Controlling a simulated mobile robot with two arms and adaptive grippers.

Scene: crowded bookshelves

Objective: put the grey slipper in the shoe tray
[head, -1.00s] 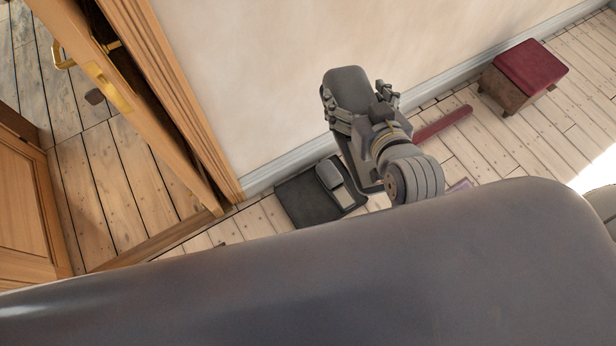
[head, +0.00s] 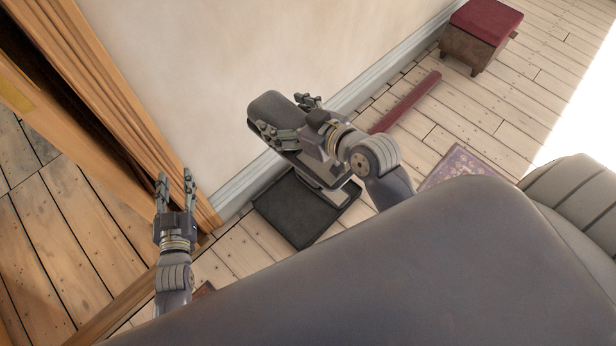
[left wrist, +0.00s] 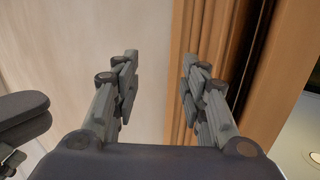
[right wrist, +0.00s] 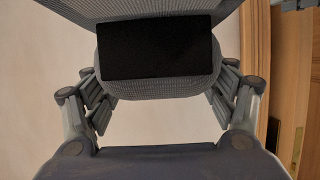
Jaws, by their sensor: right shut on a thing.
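The grey slipper (head: 268,106) is held in my right gripper (head: 283,113), its fingers on either side of it, raised over the tray area beside the wall. In the right wrist view the slipper (right wrist: 150,12) fills the space between the fingers, with a black patch on it. The dark shoe tray (head: 292,212) lies on the floor by the baseboard. A second grey slipper (head: 331,203) shows on the tray, mostly hidden by my right arm. My left gripper (head: 175,178) is open and empty near the door frame. The held slipper also shows in the left wrist view (left wrist: 22,120).
A wooden door frame (head: 120,100) stands left, close to my left gripper. A dark red bar (head: 405,102) lies along the wall. A red-topped stool (head: 482,30) and a purple mat (head: 460,168) are to the right. Plank floor is open between them.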

